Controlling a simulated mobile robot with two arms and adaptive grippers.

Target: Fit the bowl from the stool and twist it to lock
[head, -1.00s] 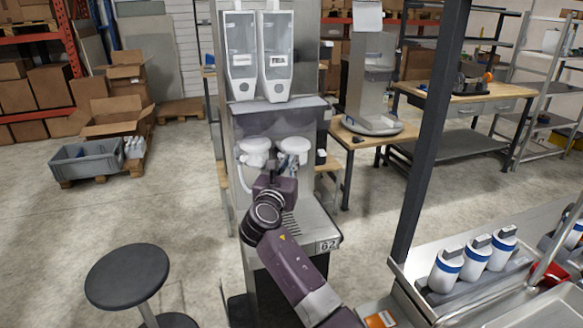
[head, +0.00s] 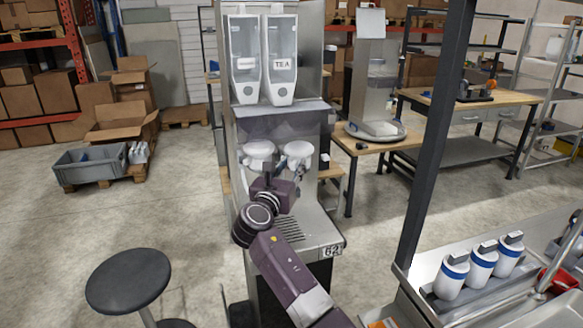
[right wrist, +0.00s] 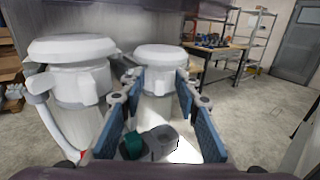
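Two white bowls hang side by side under the dispensers of the grey machine, a left bowl (head: 259,155) and a right bowl (head: 297,153). They also show in the right wrist view, the left bowl (right wrist: 76,75) with a side spout and the right bowl (right wrist: 160,72) straight ahead. My right gripper (right wrist: 158,88) has its blue-padded fingers spread on both sides of the right bowl; I cannot tell whether they touch it. In the head view this gripper (head: 297,171) is partly behind its own wrist. The black stool (head: 128,280) has a bare seat. My left gripper is out of view.
Above the bowls stand two clear canisters, the right one (head: 280,60) labelled TEA. A slotted drip tray (head: 288,229) lies below. A dark post (head: 436,140) and a counter with white-and-blue bottles (head: 482,264) stand to the right. Floor between stool and crate is clear.

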